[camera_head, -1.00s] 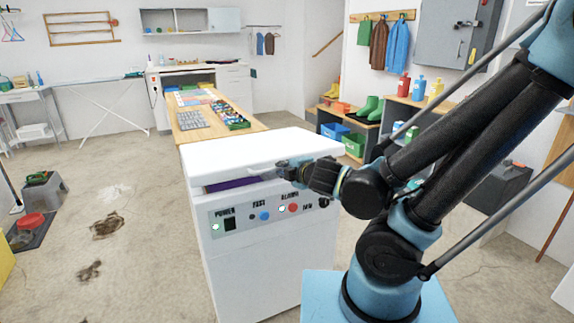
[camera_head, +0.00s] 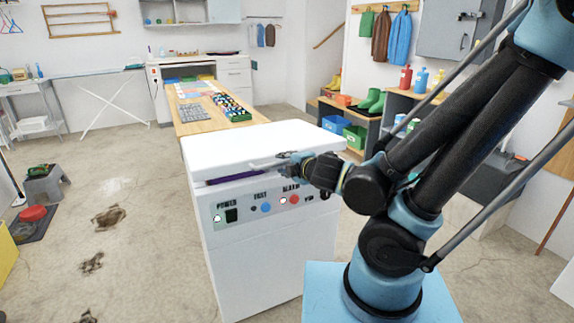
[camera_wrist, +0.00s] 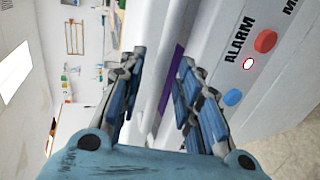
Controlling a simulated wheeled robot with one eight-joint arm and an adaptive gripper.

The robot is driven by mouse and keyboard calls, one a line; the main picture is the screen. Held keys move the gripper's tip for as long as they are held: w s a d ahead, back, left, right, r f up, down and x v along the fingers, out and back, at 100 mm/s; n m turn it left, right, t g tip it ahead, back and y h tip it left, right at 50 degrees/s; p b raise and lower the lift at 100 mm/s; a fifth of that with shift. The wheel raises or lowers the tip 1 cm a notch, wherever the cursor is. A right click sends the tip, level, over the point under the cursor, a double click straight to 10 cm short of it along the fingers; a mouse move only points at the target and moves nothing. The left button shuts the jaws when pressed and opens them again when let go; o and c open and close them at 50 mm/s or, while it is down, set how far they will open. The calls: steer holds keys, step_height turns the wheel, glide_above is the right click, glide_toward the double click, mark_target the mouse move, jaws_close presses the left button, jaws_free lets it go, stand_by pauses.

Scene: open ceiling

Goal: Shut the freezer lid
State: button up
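The white chest freezer (camera_head: 270,255) stands in front of me. Its lid (camera_head: 245,145) is nearly level, with a narrow purple strip (camera_head: 232,178) showing below its front edge, mostly at the left. The strip also shows in the wrist view (camera_wrist: 171,78). A pale handle (camera_head: 265,162) is on the lid's front. My gripper (camera_head: 287,160) is at the handle's right end. In the wrist view my gripper (camera_wrist: 160,92) has its fingers spread, with part of the lid front and the purple strip seen between them. I cannot tell whether they touch the handle.
The freezer's front panel has a blue button (camera_head: 266,208) and a red button (camera_head: 294,199). A long wooden table (camera_head: 200,129) stands behind the freezer. A shelf with boots (camera_head: 350,112) is at the back right.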

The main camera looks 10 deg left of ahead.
steer(key=shift+r, duration=0.1)
stand_by(0.3)
step_height(320, 180, up, 10)
steer(key=shift+w, duration=0.2)
stand_by(1.0)
steer(key=shift+d, duration=0.1)
